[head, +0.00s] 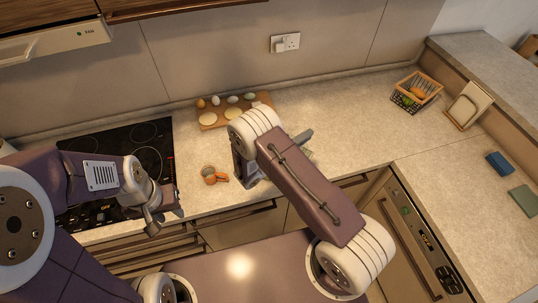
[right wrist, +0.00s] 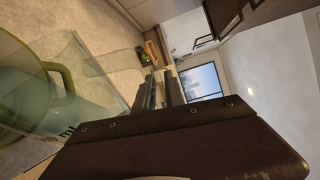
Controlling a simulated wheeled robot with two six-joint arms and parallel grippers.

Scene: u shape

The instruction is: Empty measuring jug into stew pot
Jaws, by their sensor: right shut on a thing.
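The measuring jug (right wrist: 100,62) is clear and green-tinted, with a rounded green handle (right wrist: 64,78) at the left of the right wrist view. It is tilted in that view, and its contents cannot be made out. My right gripper (right wrist: 160,90) is shut at the jug's edge. In the head view my right arm hides most of the jug; a small pale green patch (head: 309,152) shows beside a finger, over the counter. My left gripper (head: 166,216) is open and empty at the counter's front edge, by the hob. I cannot make out a stew pot in either view.
The black hob (head: 150,135) is partly hidden by my left arm. Orange measuring cups (head: 213,176) lie on the counter. A wooden board (head: 207,123) with eggs and round pieces lies behind. A wire basket (head: 417,91) stands back right. The counter between is clear.

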